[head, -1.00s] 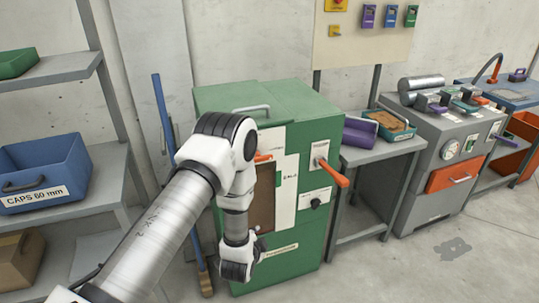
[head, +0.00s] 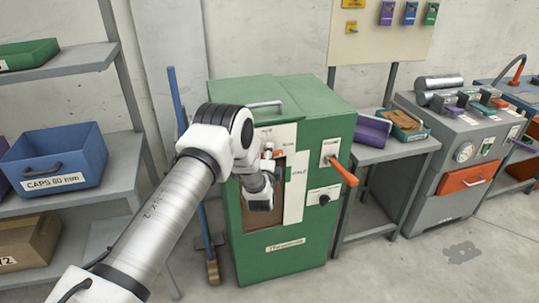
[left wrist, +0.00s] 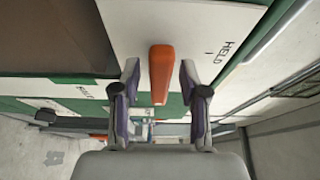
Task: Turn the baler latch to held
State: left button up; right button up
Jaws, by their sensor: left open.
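The green baler (head: 290,262) stands in the middle of the head view. Its latch is an orange handle (left wrist: 160,73), upright in the left wrist view on a white plate. The printed word HELD (left wrist: 226,50) is to its right. My left gripper (left wrist: 158,78) is open, with one finger on each side of the handle. Gaps show between the fingers and the handle. In the head view my left arm's wrist is in front of the baler's face and largely hides the latch and my fingers. My right gripper is not in view.
A second orange lever (head: 343,172) and a black knob (head: 323,199) are on the baler's face, right of my arm. A blue broom handle (head: 178,130) stands left of the baler. Shelves with a blue CAPS bin (head: 60,155) are further left. Open floor lies at front right.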

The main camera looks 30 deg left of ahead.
pick_arm(q)
grip_shut()
jog(key=n+b, duration=0.2)
jog(key=b, duration=0.1)
jog(key=shift+f+n+t+y, duration=0.3)
jog(key=shift+t+y, duration=0.1)
jog(key=n+y+b, duration=0.2)
jog(key=n+b, duration=0.2)
jog(key=n, duration=0.1)
jog(key=n+y+b, duration=0.2)
jog(key=n+b, duration=0.2)
jog(key=n+y+b, duration=0.1)
jog(key=n+b, duration=0.3)
jog(key=n, duration=0.1)
jog(key=shift+d+n+y, duration=0.1)
jog(key=shift+n+y, duration=0.2)
jog(key=shift+y, duration=0.1)
jog(key=shift+r+n+g+y+b, duration=0.1)
jog(key=shift+n+g+y+b, duration=0.45)
jog(key=shift+n+b, duration=0.55)
jog(key=shift+r+n+g+y+b, duration=0.1)
jog(key=shift+n+g+y+b, duration=0.55)
jog(key=shift+n, duration=0.85)
grip_release()
